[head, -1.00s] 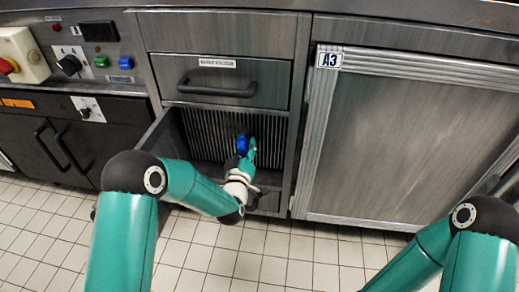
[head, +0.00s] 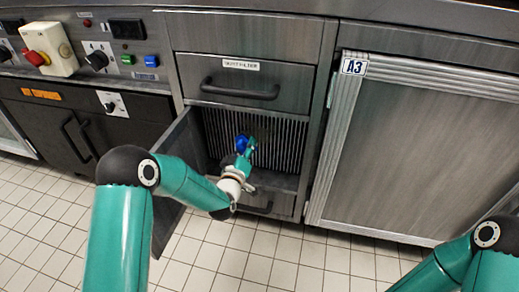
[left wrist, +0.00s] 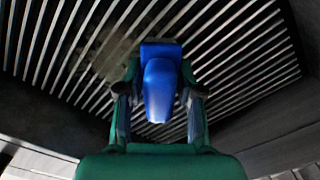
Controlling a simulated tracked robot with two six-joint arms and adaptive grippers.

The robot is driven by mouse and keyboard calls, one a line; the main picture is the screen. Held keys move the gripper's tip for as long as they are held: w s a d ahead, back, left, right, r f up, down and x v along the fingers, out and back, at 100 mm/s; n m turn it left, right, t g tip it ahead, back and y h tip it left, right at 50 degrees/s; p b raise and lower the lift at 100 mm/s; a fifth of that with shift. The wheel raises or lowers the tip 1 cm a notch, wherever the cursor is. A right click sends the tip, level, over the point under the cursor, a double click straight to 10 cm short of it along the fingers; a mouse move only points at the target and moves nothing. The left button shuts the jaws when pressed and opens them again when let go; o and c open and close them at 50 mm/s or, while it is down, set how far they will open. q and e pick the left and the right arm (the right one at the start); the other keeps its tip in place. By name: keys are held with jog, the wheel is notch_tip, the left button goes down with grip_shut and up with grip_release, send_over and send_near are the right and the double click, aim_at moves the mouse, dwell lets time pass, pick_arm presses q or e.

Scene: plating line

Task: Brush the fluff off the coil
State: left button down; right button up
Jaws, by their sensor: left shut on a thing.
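The coil (head: 283,140) is a panel of upright metal fins at the back of an open compartment below a drawer. It also fills much of the left wrist view (left wrist: 245,65). My left gripper (head: 243,153) is inside the compartment, shut on a blue brush (head: 241,141). In the left wrist view the brush (left wrist: 160,88) sits between both fingers, in front of the fins; its bristles are hidden, and I cannot tell if it touches them. A dull grey-brown patch of fluff (left wrist: 118,48) shows on the fins up and left of the brush. My right gripper is out of the picture.
The compartment's open door (head: 180,150) stands out on the left. A drawer (head: 245,88) is shut above, and a shut cabinet door marked A3 (head: 425,150) is on the right. A control panel (head: 120,50) with knobs and buttons is at upper left. The tiled floor (head: 240,255) is clear.

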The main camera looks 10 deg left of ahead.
aim_at(270, 132)
pick_arm(q)
jog(key=shift+w+a+r, duration=0.15)
jog(key=shift+a+r, duration=0.45)
jog(key=shift+r, duration=0.35)
jog(key=shift+s+d+f, duration=0.15)
jog(key=shift+d, duration=0.95)
jog(key=shift+s+d+f, duration=0.1)
jog(key=shift+d, duration=2.5)
jog(key=shift+s+d, duration=0.1)
jog(key=shift+d, duration=1.45)
jog(key=shift+r, duration=0.75)
jog(key=shift+w+a+r, duration=0.1)
jog(key=shift+w+a, duration=0.1)
jog(key=shift+a, duration=1)
jog(key=shift+s+a, duration=0.1)
jog(key=shift+a, duration=1.95)
jog(key=shift+w+a, duration=0.2)
jog(key=shift+a, duration=2.95)
jog(key=shift+w+r, duration=0.1)
jog(key=shift+r, duration=0.45)
jog(key=shift+d+r, duration=0.15)
jog(key=shift+d, duration=1)
jog(key=shift+s+d+f, duration=0.1)
jog(key=shift+s+d, duration=0.05)
jog(key=shift+d, duration=0.9)
jog(key=shift+s+d+f, duration=0.1)
jog(key=shift+s+d, duration=0.05)
jog(key=shift+d, duration=2.6)
